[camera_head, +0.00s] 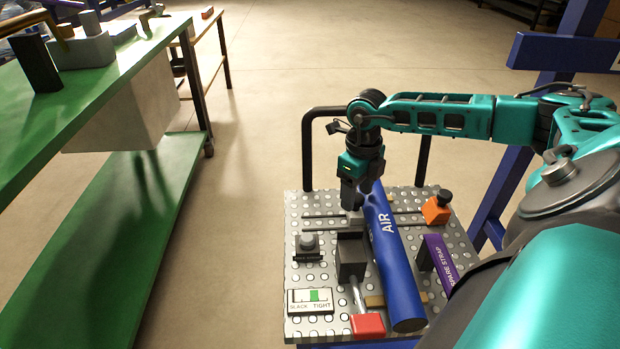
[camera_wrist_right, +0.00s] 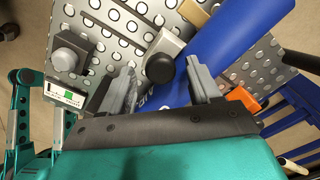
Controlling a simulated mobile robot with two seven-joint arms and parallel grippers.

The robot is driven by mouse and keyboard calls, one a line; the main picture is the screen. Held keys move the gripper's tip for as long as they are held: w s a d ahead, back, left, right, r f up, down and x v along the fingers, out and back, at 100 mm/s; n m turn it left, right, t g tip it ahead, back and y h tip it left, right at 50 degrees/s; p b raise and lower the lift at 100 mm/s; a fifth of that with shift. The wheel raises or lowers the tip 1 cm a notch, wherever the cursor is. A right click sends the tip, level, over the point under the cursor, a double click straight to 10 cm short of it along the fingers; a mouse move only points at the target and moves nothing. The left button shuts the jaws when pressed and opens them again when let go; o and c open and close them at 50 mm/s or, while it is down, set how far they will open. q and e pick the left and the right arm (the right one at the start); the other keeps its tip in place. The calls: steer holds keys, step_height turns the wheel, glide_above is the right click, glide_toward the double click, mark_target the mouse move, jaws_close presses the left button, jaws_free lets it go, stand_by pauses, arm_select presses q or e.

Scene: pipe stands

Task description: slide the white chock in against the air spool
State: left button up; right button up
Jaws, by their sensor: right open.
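The air spool (camera_head: 393,255) is a long blue cylinder lettered AIR, lying across the perforated metal plate; it also shows in the right wrist view (camera_wrist_right: 228,45). My right gripper (camera_head: 352,203) points down beside the spool's far end. In the right wrist view my right gripper (camera_wrist_right: 160,75) is open, its grey fingers apart, with part of the spool and a dark round knob (camera_wrist_right: 160,68) seen between them. I cannot pick out the white chock with certainty; a pale grey patch at the fingertips is mostly hidden. My left gripper is not in view.
Left of the spool are a dark box (camera_head: 351,258), a red-ended lever (camera_head: 367,325), a knobbed clamp (camera_head: 308,243) and a SLACK/TIGHT gauge (camera_head: 311,301). An orange block (camera_head: 437,208) and purple SPARE STRAP plate (camera_head: 440,260) stand right. A green bench (camera_head: 100,75) is left.

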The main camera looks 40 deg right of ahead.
steer(key=shift+r+p, duration=2.9)
steer(key=shift+r, duration=0.6)
